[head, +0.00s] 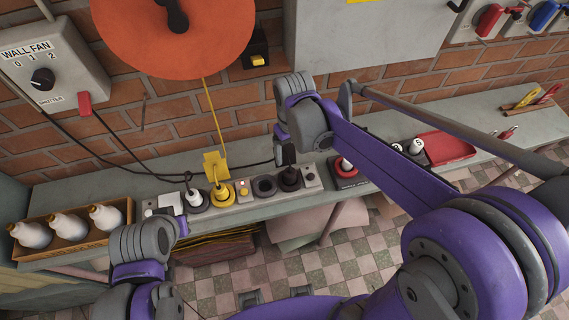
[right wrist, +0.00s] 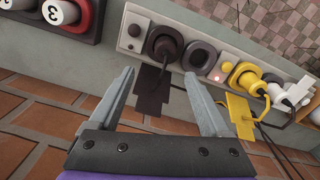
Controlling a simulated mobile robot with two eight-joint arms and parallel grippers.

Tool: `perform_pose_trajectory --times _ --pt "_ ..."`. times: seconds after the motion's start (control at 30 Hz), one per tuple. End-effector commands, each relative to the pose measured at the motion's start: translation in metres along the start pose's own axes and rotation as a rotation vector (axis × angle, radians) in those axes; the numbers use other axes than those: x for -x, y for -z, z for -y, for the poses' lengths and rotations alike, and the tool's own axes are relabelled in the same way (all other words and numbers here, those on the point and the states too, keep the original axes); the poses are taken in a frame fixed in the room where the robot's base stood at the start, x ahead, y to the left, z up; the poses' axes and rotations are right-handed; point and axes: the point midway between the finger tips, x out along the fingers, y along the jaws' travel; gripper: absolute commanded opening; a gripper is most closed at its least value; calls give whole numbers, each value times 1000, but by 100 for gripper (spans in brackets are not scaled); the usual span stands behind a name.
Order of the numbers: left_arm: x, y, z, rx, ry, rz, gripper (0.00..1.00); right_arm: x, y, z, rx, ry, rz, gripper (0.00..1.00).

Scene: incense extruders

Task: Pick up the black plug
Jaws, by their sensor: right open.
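The black plug (head: 289,178) stands in a round dark socket toward the right end of the grey socket strip in the head view. In the right wrist view the plug (right wrist: 165,44) is ahead of the fingers, with its cord and a dark tag (right wrist: 153,92) below it. My right gripper (right wrist: 160,73) is open and empty, its fingertips either side of the tag and short of the plug. In the head view the right hand (head: 284,145) hangs just above the plug, its fingers mostly hidden. My left arm is at the lower left; its jaws cannot be made out.
An empty dark socket (head: 264,187) adjoins the black plug, then a yellow plug (head: 221,192) and a white plug (head: 194,198). A red-ringed unit (head: 346,168) stands on the other side. A tray of bottles (head: 120,206) is at the left. A brick wall rises behind.

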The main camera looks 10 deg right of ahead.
Motion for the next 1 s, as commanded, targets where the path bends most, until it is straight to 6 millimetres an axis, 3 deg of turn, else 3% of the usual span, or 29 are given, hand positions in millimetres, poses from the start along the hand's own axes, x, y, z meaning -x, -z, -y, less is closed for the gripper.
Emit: perform_pose_trajectory --times 0.1,0.43,0.7,1.0 --pt "-4 -5 0 0 0 5 0 -24 -2 1 0 1 2 81" --pt "-4 -6 0 0 0 5 0 -53 -2 3 0 0 -1 81" --pt "-5 -6 0 0 0 6 0 -90 -3 7 0 0 -1 81" --pt "-5 -6 0 0 0 6 0 -96 -3 7 -1 0 -2 81"
